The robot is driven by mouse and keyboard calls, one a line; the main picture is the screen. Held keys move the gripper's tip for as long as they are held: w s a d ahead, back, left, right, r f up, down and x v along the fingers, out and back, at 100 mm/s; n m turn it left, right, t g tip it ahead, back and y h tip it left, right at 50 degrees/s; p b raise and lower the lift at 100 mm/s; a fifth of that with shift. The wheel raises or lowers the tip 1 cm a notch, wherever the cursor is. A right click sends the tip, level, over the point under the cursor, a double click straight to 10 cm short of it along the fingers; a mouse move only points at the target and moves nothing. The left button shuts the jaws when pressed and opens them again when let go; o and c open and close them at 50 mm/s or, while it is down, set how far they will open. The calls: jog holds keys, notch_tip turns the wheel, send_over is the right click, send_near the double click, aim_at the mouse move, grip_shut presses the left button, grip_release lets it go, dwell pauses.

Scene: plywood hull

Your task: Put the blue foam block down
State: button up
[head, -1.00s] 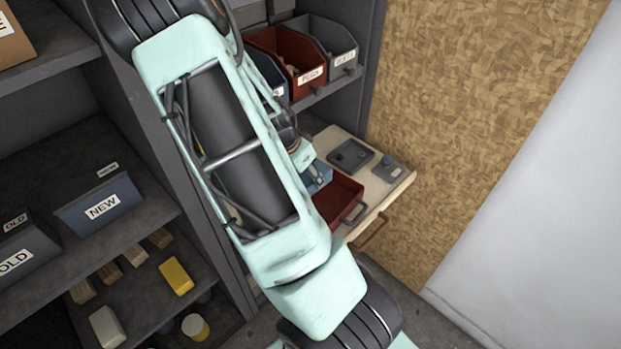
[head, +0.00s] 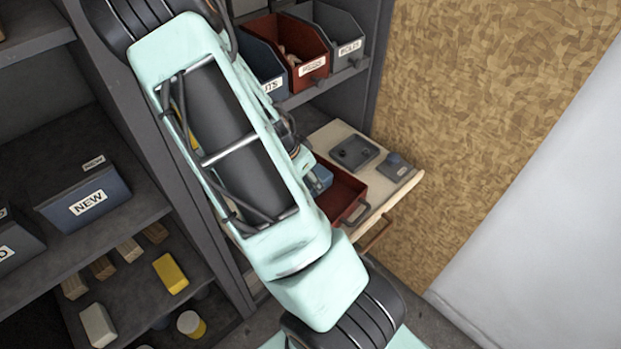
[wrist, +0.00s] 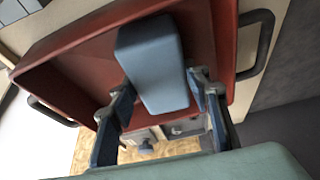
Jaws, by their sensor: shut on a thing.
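The blue foam block (wrist: 152,65) is between the two fingers of my gripper (wrist: 161,88) in the wrist view, and the gripper is shut on it. The block is over the inside of a red tray with dark handles (wrist: 75,85). I cannot tell whether the block touches the tray floor. In the head view, a small part of the block (head: 321,178) shows beside my arm, at the left end of the red tray (head: 346,192). My arm hides the fingers and the rest of the block there.
The tray sits on a pale board (head: 330,138), with a dark square dish (head: 354,152) and a grey plate with a knob (head: 397,168) behind it. Labelled bins (head: 300,55) stand on the shelf above. A dark upright post (head: 165,150) stands left of my arm.

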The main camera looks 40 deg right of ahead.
jog(key=shift+a, duration=0.1)
jog(key=shift+f, duration=0.15)
jog(key=o, duration=1.1)
jog(key=shift+c, duration=0.2)
jog(key=shift+r, duration=0.35)
jog(key=p+v, duration=0.2)
jog(key=v, duration=0.9)
jog(key=shift+a+r, duration=0.25)
jog(key=shift+r, duration=0.05)
jog(key=shift+a, duration=0.1)
